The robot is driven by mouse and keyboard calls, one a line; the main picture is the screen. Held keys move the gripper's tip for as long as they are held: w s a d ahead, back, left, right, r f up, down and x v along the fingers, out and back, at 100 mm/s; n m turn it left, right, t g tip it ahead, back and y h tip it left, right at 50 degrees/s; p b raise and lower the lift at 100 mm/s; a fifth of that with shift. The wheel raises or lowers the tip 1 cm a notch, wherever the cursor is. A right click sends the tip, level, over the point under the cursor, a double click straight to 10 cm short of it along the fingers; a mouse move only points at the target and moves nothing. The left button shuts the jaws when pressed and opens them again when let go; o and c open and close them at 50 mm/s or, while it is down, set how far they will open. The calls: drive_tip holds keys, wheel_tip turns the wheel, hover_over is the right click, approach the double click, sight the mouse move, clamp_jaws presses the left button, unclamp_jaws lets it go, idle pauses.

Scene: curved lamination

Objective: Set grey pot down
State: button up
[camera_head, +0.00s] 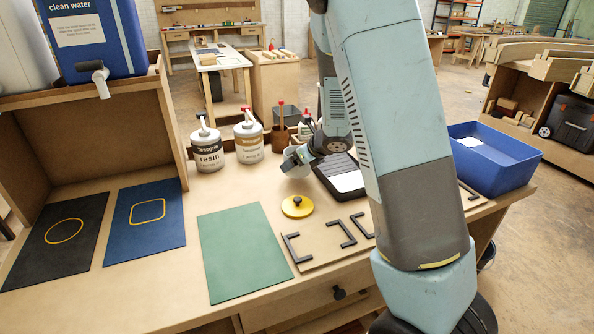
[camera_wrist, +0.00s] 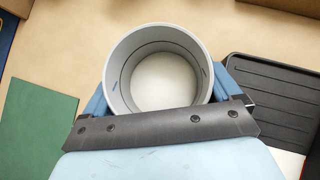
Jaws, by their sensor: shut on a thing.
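The grey pot (camera_wrist: 117,75) is a round, open-topped vessel with a pale inside bottom. In the wrist view I look down into it. My gripper (camera_wrist: 160,93) is shut on it, with a blue finger on either side and a dark plate across the near side. The pot appears upright over the wooden bench; I cannot tell whether its base touches the wood.
The black ribbed tray (camera_wrist: 280,90) lies right of the pot; the green mat (camera_head: 245,250) lies left. A yellow lid (camera_head: 297,206), dark brackets (camera_head: 290,248), resin bottles (camera_head: 207,150), black mat (camera_head: 65,238), blue mat (camera_head: 145,222) and blue bin (camera_head: 500,170) also occupy the bench.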

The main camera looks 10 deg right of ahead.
drive_tip(key=shift+w+f, duration=0.2)
drive_tip(key=shift+f, duration=0.1)
drive_tip(key=shift+a+f, duration=0.1)
drive_tip(key=shift+f, duration=1.4)
drive_tip(key=o, duration=0.8)
drive_tip(key=shift+f, duration=0.1)
